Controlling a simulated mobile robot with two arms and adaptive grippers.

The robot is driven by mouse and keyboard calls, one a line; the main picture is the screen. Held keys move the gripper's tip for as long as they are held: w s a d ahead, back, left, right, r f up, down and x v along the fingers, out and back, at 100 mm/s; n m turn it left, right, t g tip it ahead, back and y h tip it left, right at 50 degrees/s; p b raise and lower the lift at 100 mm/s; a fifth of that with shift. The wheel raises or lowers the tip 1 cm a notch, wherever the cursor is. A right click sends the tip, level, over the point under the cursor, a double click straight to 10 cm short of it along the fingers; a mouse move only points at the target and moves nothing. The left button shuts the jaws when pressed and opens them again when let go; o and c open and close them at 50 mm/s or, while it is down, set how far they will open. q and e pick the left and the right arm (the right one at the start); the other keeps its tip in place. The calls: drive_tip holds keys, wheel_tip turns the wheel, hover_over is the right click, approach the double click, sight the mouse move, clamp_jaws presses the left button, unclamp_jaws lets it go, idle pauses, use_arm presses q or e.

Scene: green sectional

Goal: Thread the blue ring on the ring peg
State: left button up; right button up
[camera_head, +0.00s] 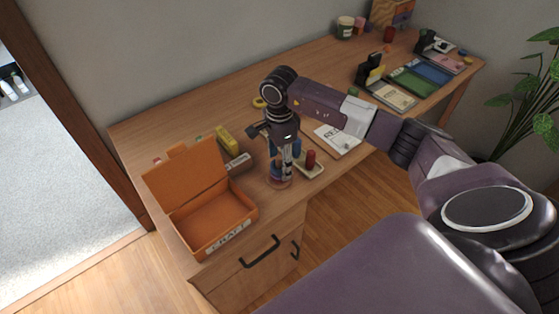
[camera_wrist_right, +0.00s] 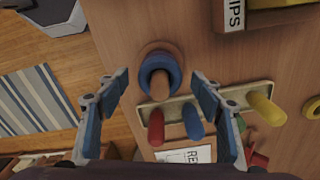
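The blue ring (camera_wrist_right: 147,68) lies around the wooden ring peg (camera_wrist_right: 160,88), whose tip shows through the ring's hole in the right wrist view. The peg's round brown base (camera_wrist_right: 150,49) shows around the ring. My right gripper (camera_wrist_right: 160,80) is open, its fingers apart on both sides of the ring and peg, with no visible contact. In the head view my right gripper (camera_head: 284,176) points down over the peg near the desk's front edge and hides much of it. My left gripper is not in view.
A small board (camera_wrist_right: 176,107) with red, blue and yellow pegs stands close beside the ring peg. A yellow ring (camera_wrist_right: 313,107) lies farther right. An open orange craft box (camera_head: 210,215) stands at left on the desk (camera_head: 190,108). A notepad (camera_head: 337,141) lies behind the gripper.

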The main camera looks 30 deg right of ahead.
drive_tip(key=shift+r, duration=0.15)
wheel_tip(320, 180, up, 12)
idle(0.5)
drive_tip(key=shift+f, duration=0.25)
